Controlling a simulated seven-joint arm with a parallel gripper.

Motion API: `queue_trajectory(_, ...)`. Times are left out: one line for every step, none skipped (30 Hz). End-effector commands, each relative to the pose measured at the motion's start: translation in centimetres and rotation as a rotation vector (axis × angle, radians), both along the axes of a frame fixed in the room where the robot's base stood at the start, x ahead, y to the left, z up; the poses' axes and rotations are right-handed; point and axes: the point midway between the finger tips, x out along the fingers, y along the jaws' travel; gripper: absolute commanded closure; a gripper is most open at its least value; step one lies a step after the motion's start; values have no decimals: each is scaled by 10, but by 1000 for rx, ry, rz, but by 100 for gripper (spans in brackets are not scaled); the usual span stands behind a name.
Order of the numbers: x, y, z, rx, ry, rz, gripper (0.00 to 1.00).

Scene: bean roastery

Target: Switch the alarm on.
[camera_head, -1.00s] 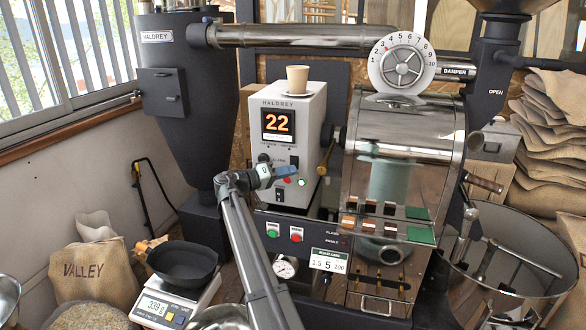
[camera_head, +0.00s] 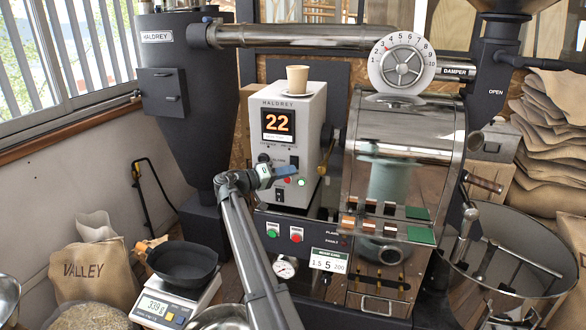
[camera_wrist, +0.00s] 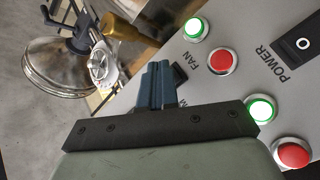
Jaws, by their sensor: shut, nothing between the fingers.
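In the wrist view the fingers (camera_wrist: 158,72) point at the panel. A small dark switch (camera_wrist: 181,72) shows just beside the fingertips, partly hidden by them; a label ending in M is near it, the rest covered. I cannot tell whether the fingers touch the switch or which way it is set.
A lit green button (camera_wrist: 195,29) and a red FAN button (camera_wrist: 222,62) are close to the fingers. The black POWER rocker (camera_wrist: 299,43) is farther right. A cup (camera_head: 297,79) stands on top of the box.

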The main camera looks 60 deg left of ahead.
Motion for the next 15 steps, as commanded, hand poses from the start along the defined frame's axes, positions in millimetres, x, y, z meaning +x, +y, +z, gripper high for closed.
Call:
queue_trajectory(-2, -3, 0, 0, 0, 0, 100)
queue_trajectory(-3, -3, 0, 0, 0, 0, 100)
queue_trajectory(-4, -5, 1, 0, 0, 0, 100)
queue_trajectory(-5, -5, 1, 0, 0, 0, 100)
queue_trajectory(-5, -6, 1, 0, 0, 0, 100)
queue_trajectory(-6, -6, 1, 0, 0, 0, 100)
queue_trajectory(-6, -6, 1, 0, 0, 0, 100)
queue_trajectory(-6, -6, 1, 0, 0, 0, 100)
queue_trajectory(-6, -6, 1, 0, 0, 0, 100)
queue_trajectory(-6, -6, 1, 0, 0, 0, 100)
queue_trajectory(-6, -6, 1, 0, 0, 0, 100)
queue_trajectory(-6, -6, 1, 0, 0, 0, 100)
queue_trajectory(-6, -6, 1, 0, 0, 0, 100)
queue_trajectory(-6, -6, 1, 0, 0, 0, 100)
queue_trajectory(-6, -6, 1, 0, 0, 0, 100)
